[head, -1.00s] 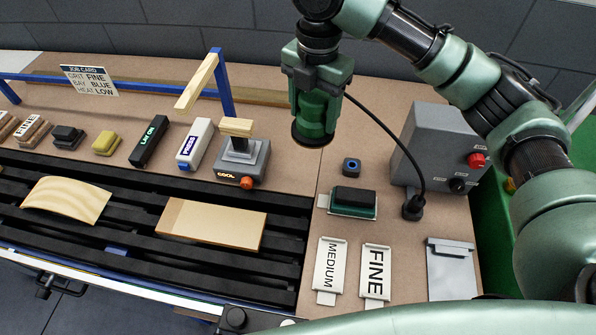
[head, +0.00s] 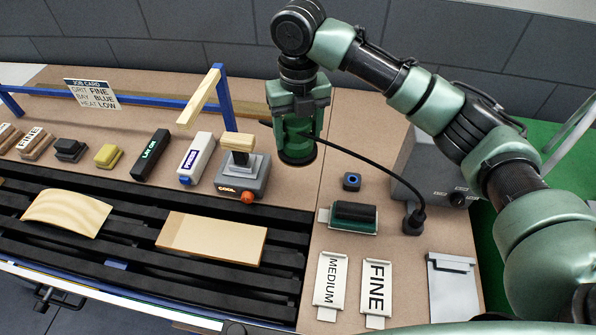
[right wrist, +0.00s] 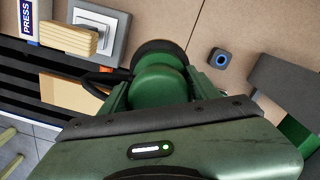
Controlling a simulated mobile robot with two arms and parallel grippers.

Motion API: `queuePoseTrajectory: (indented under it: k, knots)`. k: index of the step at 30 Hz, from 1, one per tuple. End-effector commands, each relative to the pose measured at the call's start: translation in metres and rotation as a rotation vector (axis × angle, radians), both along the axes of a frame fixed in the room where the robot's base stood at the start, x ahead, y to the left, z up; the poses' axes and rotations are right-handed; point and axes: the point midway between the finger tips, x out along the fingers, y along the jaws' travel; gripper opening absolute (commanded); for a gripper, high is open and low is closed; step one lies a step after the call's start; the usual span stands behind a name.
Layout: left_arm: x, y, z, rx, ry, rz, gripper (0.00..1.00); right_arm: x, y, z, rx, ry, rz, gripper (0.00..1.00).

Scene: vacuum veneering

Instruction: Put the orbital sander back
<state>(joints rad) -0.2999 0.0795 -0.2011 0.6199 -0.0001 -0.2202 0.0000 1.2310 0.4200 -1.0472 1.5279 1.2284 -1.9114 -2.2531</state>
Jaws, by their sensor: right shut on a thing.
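The green orbital sander (head: 298,135) is upright in my right gripper (head: 299,108), its dark round pad facing down. It appears to be held above the brown bench top, near the seam right of the grey block marked COOL. A black cord runs from it to a dark round socket (head: 413,222) by the grey control box. In the right wrist view the sander (right wrist: 160,78) sits between my right fingers (right wrist: 158,98). My left gripper is not in view.
A small dark block with a blue ring (head: 351,181) and a green-and-black pad (head: 353,217) lie right of the seam. MEDIUM (head: 329,280) and FINE (head: 377,287) plates lie nearer. The grey control box (head: 420,165) is partly behind my arm. A blue-and-wood frame (head: 222,95) stands left.

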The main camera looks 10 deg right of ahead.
Motion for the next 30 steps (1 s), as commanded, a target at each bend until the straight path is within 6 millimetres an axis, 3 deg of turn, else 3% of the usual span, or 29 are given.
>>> queuePoseTrajectory:
  k: [9,17,24,30]
  knots:
    - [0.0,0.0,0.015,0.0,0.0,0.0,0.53,0.0,0.0,-0.068,0.0,0.0,-0.002,0.19]
    - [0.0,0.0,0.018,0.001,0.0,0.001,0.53,0.0,0.0,-0.09,0.001,-0.002,-0.001,0.19]
    - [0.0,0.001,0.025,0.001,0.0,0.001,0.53,0.0,0.0,-0.121,0.0,-0.002,-0.001,0.19]
    - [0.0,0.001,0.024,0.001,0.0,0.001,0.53,0.001,0.0,-0.128,0.001,-0.004,0.0,0.19]
